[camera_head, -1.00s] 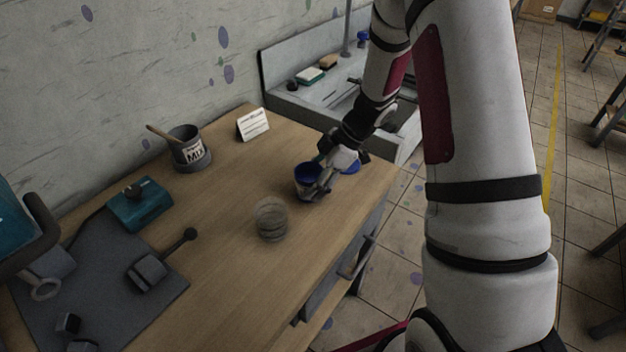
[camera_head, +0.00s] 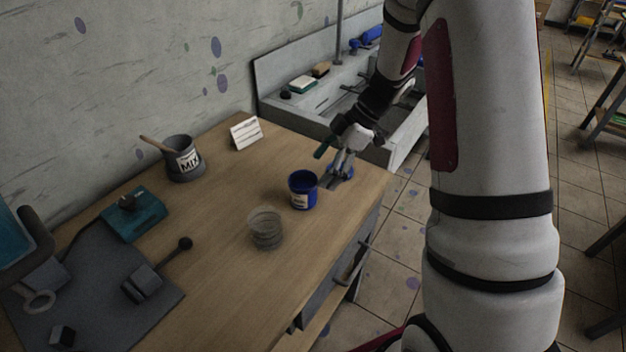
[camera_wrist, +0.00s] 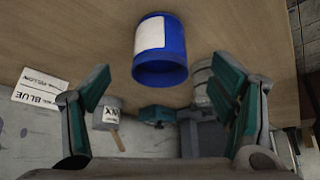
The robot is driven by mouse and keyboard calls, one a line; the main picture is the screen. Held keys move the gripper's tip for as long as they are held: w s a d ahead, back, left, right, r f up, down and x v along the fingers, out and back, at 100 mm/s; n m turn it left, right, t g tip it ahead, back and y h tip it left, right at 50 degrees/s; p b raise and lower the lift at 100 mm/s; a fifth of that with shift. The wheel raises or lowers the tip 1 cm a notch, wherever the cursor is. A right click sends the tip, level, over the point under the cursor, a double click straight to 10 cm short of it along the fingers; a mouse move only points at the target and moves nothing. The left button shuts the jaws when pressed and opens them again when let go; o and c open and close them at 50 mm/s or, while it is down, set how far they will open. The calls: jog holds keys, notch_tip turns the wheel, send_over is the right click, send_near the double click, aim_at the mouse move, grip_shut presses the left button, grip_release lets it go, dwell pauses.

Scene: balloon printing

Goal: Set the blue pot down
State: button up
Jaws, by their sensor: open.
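The blue pot (camera_head: 303,190) stands upright on the wooden table, near its right end, with a pale label on its side. In the wrist view the blue pot (camera_wrist: 160,50) shows ahead of the fingers, apart from both of them. My gripper (camera_head: 335,168) is just to the right of the pot and a little behind it. Its green-padded fingers are spread wide and hold nothing, as the wrist view also shows (camera_wrist: 168,95).
A clear ribbed cup (camera_head: 266,229) stands in front-left of the pot. A grey mix pot with a stick (camera_head: 183,160), a white card (camera_head: 246,132) and a teal device (camera_head: 134,213) are farther left. A sink (camera_head: 310,98) adjoins behind. Table around the pot is mostly clear.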

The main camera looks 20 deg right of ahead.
jog(key=w+d+r+m+t+h, duration=0.2)
jog(key=w+r+t, duration=0.25)
jog(key=r, duration=0.55)
jog(key=w+d+r+m+t+h, duration=0.15)
jog(key=w+r+t, duration=0.3)
jog(key=r, duration=0.55)
jog(key=s+d+r+m+t+h, duration=0.2)
jog(key=s+r+m+h, duration=0.15)
jog(key=r, duration=0.35)
jog(key=s+r+m+g+h, duration=0.1)
jog(key=s+m+g+h, duration=0.15)
jog(key=s+m, duration=0.6)
jog(key=s+a+f+g+y, duration=0.1)
jog(key=s+a+f, duration=0.1)
jog(key=s, duration=0.5)
jog(key=s+a+f+g+y, duration=0.1)
jog(key=s+a, duration=0.3)
jog(key=s, duration=0.4)
jog(key=s+a+f+g+y, duration=0.1)
jog(key=s+a+f+g, duration=0.2)
jog(key=s, duration=0.4)
jog(key=shift+s+a+f, duration=0.3)
jog(key=shift+a+f, duration=0.25)
